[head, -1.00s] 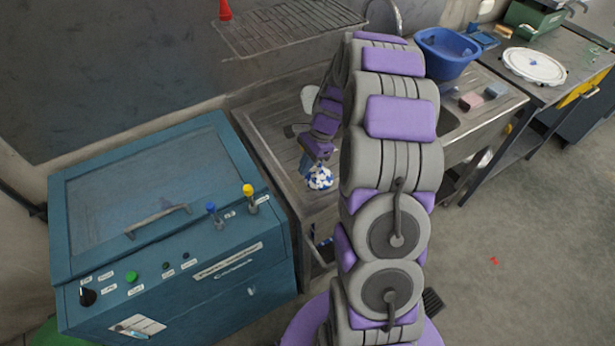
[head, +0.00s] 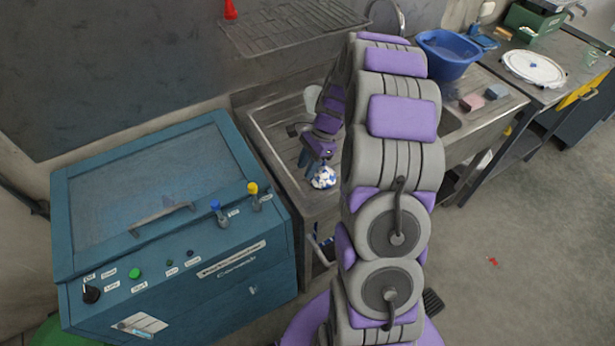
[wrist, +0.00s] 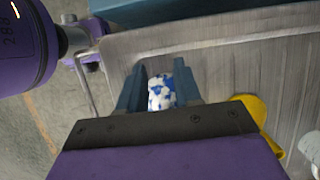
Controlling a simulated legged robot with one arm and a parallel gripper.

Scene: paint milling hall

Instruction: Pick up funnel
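My gripper (wrist: 160,85) reaches down over the left end of the steel sink, with its two blue-grey fingers apart. A blue-and-white mottled object (wrist: 161,98) lies between the fingers and fills most of the gap. I cannot tell whether they grip it or whether it is the funnel. It also shows just below the gripper in the head view (head: 324,178). A yellow rounded thing (wrist: 249,107), perhaps a funnel, lies on the drainboard right of the fingers in the wrist view, partly hidden. A red cone-shaped thing (head: 230,10) stands on the upper left of the rack.
A blue machine (head: 170,220) with a lid handle and knobs stands left of the sink drainboard (head: 268,128). A blue basin (head: 447,52) and two small blocks lie at the right. A wire rack (head: 290,27) hangs above. A white round plate (head: 533,66) is on the far-right bench.

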